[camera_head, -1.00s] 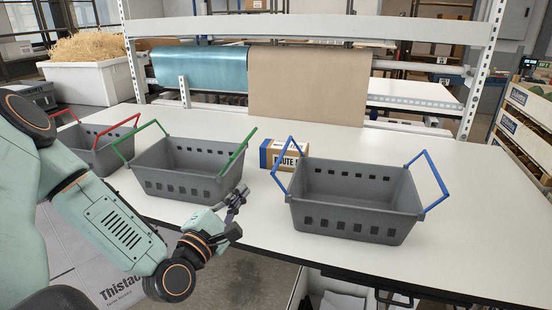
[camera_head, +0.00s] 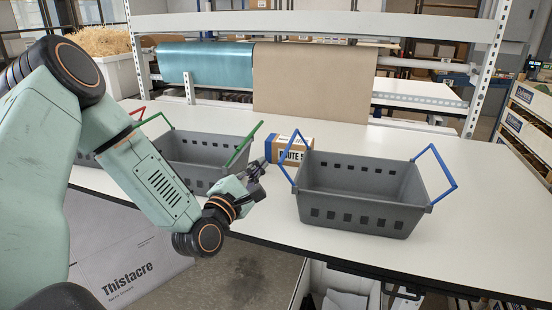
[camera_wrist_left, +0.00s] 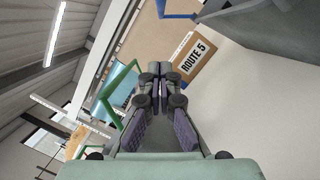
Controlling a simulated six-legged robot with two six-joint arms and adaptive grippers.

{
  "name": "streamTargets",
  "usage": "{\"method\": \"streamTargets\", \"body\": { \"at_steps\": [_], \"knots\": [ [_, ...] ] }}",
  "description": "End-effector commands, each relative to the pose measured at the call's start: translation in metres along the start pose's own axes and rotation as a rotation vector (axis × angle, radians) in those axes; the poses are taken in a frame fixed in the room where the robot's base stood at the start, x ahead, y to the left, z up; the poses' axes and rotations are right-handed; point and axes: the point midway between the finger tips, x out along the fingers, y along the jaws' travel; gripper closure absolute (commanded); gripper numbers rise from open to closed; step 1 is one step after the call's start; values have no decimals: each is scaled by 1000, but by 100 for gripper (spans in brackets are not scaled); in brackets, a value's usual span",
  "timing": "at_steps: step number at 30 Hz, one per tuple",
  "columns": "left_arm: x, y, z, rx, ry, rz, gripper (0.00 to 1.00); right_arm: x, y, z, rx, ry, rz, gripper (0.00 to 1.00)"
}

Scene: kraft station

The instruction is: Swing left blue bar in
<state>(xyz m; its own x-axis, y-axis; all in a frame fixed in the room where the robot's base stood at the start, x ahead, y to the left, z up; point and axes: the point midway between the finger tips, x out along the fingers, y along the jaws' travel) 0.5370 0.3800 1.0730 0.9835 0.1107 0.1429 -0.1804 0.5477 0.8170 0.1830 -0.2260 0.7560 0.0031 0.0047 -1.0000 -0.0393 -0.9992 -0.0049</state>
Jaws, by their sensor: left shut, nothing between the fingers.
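The grey basket (camera_head: 362,200) with blue bars stands upright on the white table at the right. Its left blue bar (camera_head: 284,157) is raised and tilts outward to the left. Its right blue bar (camera_head: 440,172) also tilts outward, to the right. My left gripper (camera_head: 260,165) is shut and empty, left of the left blue bar and apart from it. In the left wrist view the gripper (camera_wrist_left: 155,80) is shut, and a piece of blue bar (camera_wrist_left: 180,10) shows at the top edge. My right gripper is not in view.
A box (camera_head: 292,150) marked "ROUTE 5" stands behind the left blue bar. A grey basket with green bars (camera_head: 190,150) stands to the left, partly hidden by my left arm. A brown paper roll (camera_head: 315,80) hangs at the back. The table right of the blue-barred basket is clear.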

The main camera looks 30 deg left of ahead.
Motion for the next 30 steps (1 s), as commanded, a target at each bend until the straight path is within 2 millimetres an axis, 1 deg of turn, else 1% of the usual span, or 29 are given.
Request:
{"method": "streamTargets", "body": {
  "at_steps": [1,5,9,15,20,30],
  "knots": [
    [8,-1,0,6,-4,-1,100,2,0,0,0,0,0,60],
    [28,-1,1,6,-4,-1,100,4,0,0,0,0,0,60],
    [31,0,20,3,-5,-2,100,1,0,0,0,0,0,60],
    [34,0,34,1,-2,-3,100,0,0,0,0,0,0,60],
    [35,0,39,1,-1,-1,100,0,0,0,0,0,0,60],
    [35,0,39,1,0,-1,100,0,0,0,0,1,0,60]
  ]
}}
